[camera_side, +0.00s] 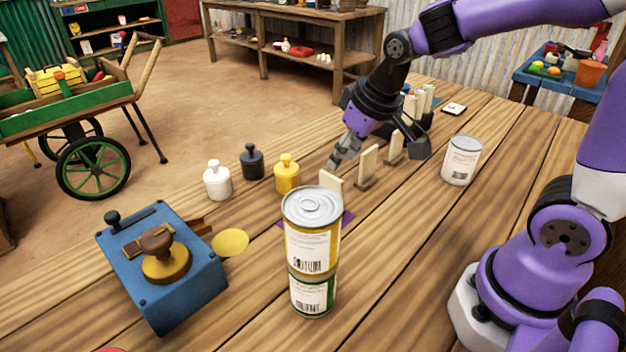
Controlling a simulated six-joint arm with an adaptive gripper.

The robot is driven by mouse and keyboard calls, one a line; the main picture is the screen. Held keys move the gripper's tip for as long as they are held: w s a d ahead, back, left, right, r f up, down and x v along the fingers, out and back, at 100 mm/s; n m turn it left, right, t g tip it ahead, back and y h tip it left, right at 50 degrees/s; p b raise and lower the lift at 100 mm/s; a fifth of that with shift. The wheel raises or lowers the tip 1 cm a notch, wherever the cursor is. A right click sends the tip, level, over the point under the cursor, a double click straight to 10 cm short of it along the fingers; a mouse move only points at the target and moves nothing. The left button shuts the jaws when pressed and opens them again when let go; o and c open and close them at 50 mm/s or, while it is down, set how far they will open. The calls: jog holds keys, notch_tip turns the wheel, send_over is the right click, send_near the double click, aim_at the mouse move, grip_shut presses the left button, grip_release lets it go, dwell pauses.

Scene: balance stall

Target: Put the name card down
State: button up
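Three small cream cards stand upright in a row on the wooden table: a front card (331,181), a middle card (369,160) and a rear card (396,146). The middle and rear cards have dark bases. I cannot tell which one is the name card. The stacked cans hide the front card's lower part. A purple patch (347,218) shows beside them.
Two stacked cans (312,245) stand in the foreground. A white can (461,161) stands at right. White (217,182), black (252,163) and yellow (287,176) weights stand left of the cards. A blue scale (185,300) and a yellow disc (231,243) lie further left.

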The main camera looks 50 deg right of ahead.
jog(key=s+a+r+t, duration=0.1)
jog(key=s+r, duration=0.4)
jog(key=s, duration=0.5)
